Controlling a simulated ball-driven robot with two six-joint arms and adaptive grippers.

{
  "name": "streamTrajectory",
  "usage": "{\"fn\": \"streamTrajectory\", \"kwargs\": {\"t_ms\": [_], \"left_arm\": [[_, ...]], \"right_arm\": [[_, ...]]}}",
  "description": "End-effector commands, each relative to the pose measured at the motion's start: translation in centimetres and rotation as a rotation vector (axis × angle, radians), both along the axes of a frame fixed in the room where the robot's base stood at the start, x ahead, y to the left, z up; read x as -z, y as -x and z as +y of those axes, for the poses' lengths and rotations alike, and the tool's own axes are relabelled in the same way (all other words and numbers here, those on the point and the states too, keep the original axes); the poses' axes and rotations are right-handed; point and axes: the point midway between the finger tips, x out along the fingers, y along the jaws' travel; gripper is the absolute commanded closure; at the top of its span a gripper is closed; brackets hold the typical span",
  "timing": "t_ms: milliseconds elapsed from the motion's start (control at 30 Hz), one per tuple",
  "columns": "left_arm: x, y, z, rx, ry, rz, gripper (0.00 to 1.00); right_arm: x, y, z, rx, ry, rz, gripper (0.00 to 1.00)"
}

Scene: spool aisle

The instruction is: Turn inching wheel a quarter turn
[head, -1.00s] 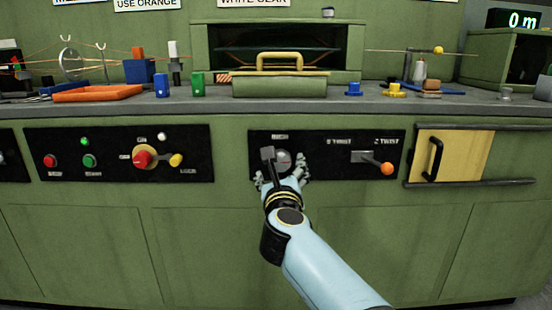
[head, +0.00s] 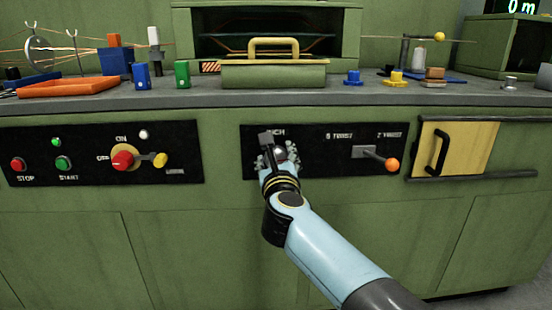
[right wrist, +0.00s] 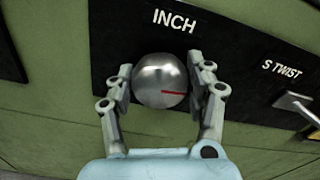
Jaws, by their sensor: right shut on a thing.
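The inching wheel (right wrist: 158,76) is a round silver knob with a red mark, under the label INCH in the right wrist view. Its red mark points to the right there. My right gripper (right wrist: 162,85) has its two fingers on either side of the knob and is shut on it. In the head view my right gripper (head: 277,158) covers most of the wheel on the black panel (head: 315,143). My left gripper is in neither view.
The twist lever with an orange knob (head: 392,164) is right of the wheel. A yellow door with a black handle (head: 437,153) is farther right. The left panel has a red switch (head: 122,159) and buttons. Loose parts and an orange tray (head: 68,88) lie on the bench above.

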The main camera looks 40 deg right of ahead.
Motion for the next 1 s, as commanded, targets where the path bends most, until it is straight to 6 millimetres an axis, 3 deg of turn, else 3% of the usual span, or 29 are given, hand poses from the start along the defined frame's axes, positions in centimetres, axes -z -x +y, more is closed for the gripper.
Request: {"fn": "streamTrajectory", "kwargs": {"t_ms": [33,167,400,667,1000], "left_arm": [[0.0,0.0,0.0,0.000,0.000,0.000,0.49],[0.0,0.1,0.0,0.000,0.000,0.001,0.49],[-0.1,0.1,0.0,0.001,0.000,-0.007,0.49],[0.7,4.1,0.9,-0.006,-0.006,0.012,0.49],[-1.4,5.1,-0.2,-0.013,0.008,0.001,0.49]], "right_arm": [[0.0,0.0,0.0,0.000,0.000,0.000,0.62],[0.0,0.0,0.0,0.000,0.000,0.000,0.79],[-0.1,0.0,0.0,0.000,0.016,0.009,0.79],[-0.4,-0.1,0.1,0.000,0.119,0.070,0.79],[-0.5,-0.1,0.1,-0.001,0.376,0.228,0.79]]}}
